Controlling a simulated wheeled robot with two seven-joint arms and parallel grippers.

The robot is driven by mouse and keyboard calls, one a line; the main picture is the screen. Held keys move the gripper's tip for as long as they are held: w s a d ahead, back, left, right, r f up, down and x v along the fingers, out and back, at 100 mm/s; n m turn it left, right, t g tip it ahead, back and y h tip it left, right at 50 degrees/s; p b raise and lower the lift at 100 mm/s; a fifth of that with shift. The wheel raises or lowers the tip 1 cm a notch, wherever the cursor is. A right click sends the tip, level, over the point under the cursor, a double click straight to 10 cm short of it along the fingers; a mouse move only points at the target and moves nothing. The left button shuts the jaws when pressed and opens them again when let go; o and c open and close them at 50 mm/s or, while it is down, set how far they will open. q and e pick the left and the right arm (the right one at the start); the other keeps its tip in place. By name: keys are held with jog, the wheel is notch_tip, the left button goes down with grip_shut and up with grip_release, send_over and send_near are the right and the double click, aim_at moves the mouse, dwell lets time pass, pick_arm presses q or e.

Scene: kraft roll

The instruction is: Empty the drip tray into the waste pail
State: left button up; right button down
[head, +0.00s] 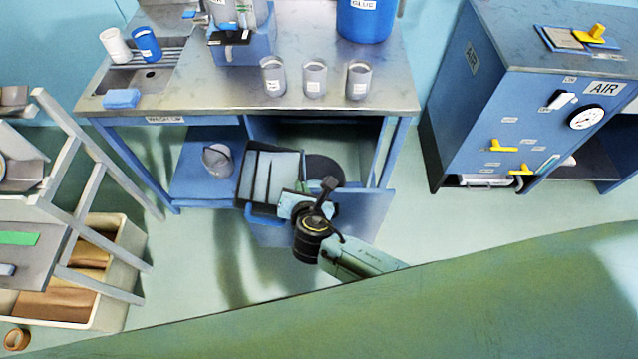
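A dark, shallow tray with pale slats (270,178), which looks like the drip tray, is at the bench's lower opening. It is tilted, with a blue handle (262,216) at its front edge. A dark round opening (325,170), possibly the waste pail, shows just right of and behind the tray, partly hidden. My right gripper (296,203) is at the tray's front right corner, its arm coming from the lower right. It overlaps the tray edge in the picture; its fingers are too hidden to tell whether they grip it. My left gripper is out of view.
The bench (220,95) carries several grey cups, a blue sponge (122,98) and a blue glue container (366,18). The air cabinet (500,90) is at right, a ladder-like frame (95,190) at left. Floor between is clear.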

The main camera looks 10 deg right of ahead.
jog(key=shift+w+d+r+m+y+p, duration=0.2)
jog(key=shift+d+p, duration=0.1)
jog(key=shift+d, duration=0.1)
jog(key=shift+w+d+r+m+y+p, duration=0.1)
jog(key=shift+d+r+m+y+p, duration=0.1)
jog(key=shift+d+p, duration=0.15)
dwell(0.3)
jog(key=shift+w+d+f+m+g+y, duration=0.2)
jog(key=shift+d+y, duration=0.1)
jog(key=shift+d, duration=0.3)
jog(key=shift+w+d+f+m+g+y, duration=0.1)
jog(key=shift+d+f+m+y, duration=0.15)
jog(key=shift+d, duration=0.3)
dwell(0.5)
jog(key=shift+w+d+f+m+y+b, duration=0.15)
jog(key=shift+d+f+m+y+b, duration=0.15)
jog(key=shift+d+y, duration=0.3)
dwell(0.5)
jog(key=shift+w+d+r+m+g+y, duration=0.1)
jog(key=shift+d+r+m+g+y, duration=0.35)
jog(key=shift+y, duration=0.1)
dwell(0.9)
jog(key=shift+w+d+f+m+y+b, duration=0.15)
jog(key=shift+d+f+m+y+b, duration=0.3)
jog(key=shift+f+y+b, duration=0.3)
dwell(0.7)
jog(key=shift+w+d+f+m+g+y+b, duration=0.15)
jog(key=shift+d+f+m+g+y+b, duration=0.25)
jog(key=shift+b, duration=0.85)
